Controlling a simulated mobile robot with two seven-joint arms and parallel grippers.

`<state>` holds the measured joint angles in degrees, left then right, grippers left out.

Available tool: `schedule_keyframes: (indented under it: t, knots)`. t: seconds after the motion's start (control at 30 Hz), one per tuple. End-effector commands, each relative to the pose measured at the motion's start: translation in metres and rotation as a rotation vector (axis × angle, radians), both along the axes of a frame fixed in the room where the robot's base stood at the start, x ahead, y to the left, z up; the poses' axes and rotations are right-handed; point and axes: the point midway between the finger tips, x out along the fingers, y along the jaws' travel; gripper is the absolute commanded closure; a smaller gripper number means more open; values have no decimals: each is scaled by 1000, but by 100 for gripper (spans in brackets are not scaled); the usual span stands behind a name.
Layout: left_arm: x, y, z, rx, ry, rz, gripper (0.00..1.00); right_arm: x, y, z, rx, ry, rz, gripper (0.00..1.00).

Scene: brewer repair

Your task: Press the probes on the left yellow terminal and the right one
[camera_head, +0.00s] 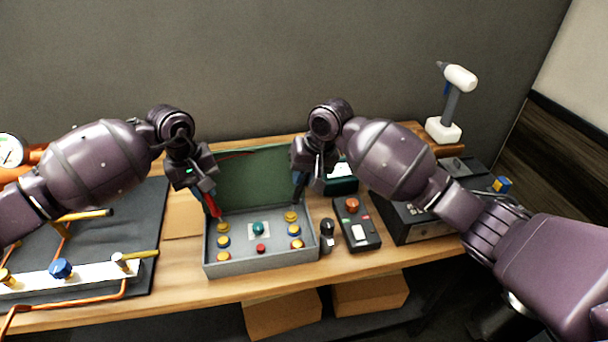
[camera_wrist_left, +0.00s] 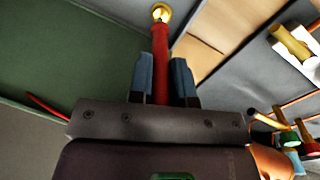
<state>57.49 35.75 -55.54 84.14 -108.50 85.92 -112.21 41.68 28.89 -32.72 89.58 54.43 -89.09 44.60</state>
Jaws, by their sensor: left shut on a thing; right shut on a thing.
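A grey open case (camera_head: 262,266) holds two columns of terminals around a teal knob (camera_head: 258,228). The left yellow terminal (camera_head: 223,228) tops the left column; the right yellow terminal (camera_head: 290,217) tops the right one. My left gripper (camera_head: 203,190) is shut on a red probe (camera_head: 213,207), pointing down above the left terminal. In the left wrist view the red probe (camera_wrist_left: 160,62) lines up with a yellow terminal (camera_wrist_left: 162,13); I cannot tell whether they touch. My right gripper (camera_head: 301,178) is shut on a dark probe (camera_head: 298,193) above the right terminal; contact is unclear.
The case's green lid (camera_head: 255,175) stands raised behind the terminals. A black device with a red knob (camera_head: 352,205) and a small dark upright object (camera_head: 327,228) stand right of the case. A dark mat with pipes (camera_head: 110,250) lies left. A white-headed tool (camera_head: 452,100) stands back right.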

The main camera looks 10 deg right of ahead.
Motion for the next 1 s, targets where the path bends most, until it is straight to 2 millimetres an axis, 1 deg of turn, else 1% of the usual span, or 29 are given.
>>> schedule_keyframes:
  t: [0.73, 1.0]
  knots:
    - [0, 0, -8, 0, 0, 0, 100, 0, 0, 0, 0, 0, 0, 100]
    - [0, 0, -8, 0, 0, 0, 100, 0, 0, 0, 0, 0, 0, 100]
